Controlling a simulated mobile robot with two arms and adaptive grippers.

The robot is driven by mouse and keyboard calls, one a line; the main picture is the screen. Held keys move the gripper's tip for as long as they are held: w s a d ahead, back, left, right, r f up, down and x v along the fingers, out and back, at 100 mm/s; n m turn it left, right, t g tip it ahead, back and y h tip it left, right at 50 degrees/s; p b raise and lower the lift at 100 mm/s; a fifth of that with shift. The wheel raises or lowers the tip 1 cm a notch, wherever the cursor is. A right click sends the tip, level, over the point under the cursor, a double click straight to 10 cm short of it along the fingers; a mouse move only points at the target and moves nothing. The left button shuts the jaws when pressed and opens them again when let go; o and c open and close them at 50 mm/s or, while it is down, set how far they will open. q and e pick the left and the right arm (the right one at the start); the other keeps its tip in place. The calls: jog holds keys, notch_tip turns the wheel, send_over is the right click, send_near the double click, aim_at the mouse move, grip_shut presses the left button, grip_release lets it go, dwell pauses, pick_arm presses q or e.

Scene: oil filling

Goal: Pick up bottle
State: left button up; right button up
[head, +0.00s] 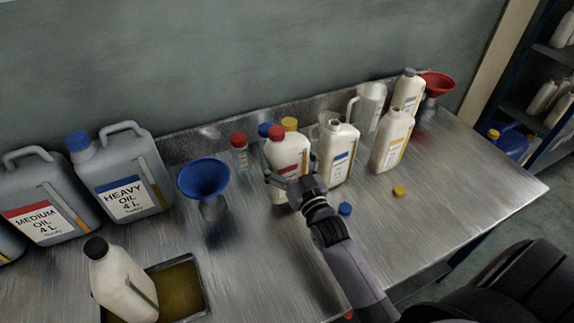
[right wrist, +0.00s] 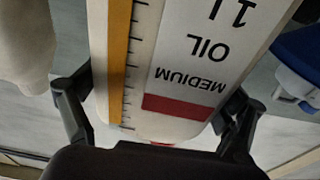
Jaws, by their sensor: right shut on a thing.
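A white bottle with a red cap and red label band (head: 287,150) is upright among other bottles near the middle of the bench. My right gripper (head: 290,181) reaches it from the front and is shut on it. In the right wrist view, the bottle (right wrist: 190,60) appears upside down, its label reading "MEDIUM OIL 1L", with a yellow gauge strip. The fingers of the right gripper (right wrist: 158,108) sit on both its sides. Whether its base touches the bench is hidden. My left gripper is not in view.
The metal bench (head: 440,185) also holds a blue funnel (head: 204,180), several large oil jugs, a black-capped bottle (head: 121,280) by a tray (head: 203,285), and a blue-labelled bottle (head: 338,155) close right of the held one. Loose blue (head: 345,208) and yellow (head: 399,191) caps lie in front.

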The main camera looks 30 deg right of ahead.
notch_tip(320, 180, up, 16)
jog(key=shift+r, duration=0.2)
jog(key=s+a+f, duration=0.4)
jog(key=s+f, duration=0.2)
jog(key=s, duration=0.3)
jog(key=s+a+f+y, duration=0.1)
jog(key=s+a+f, duration=0.3)
jog(key=s, duration=0.6)
notch_tip(320, 180, down, 2)
jog(key=shift+a+f+n, duration=0.15)
jog(key=shift+a+n, duration=0.1)
jog(key=shift+n, duration=0.05)
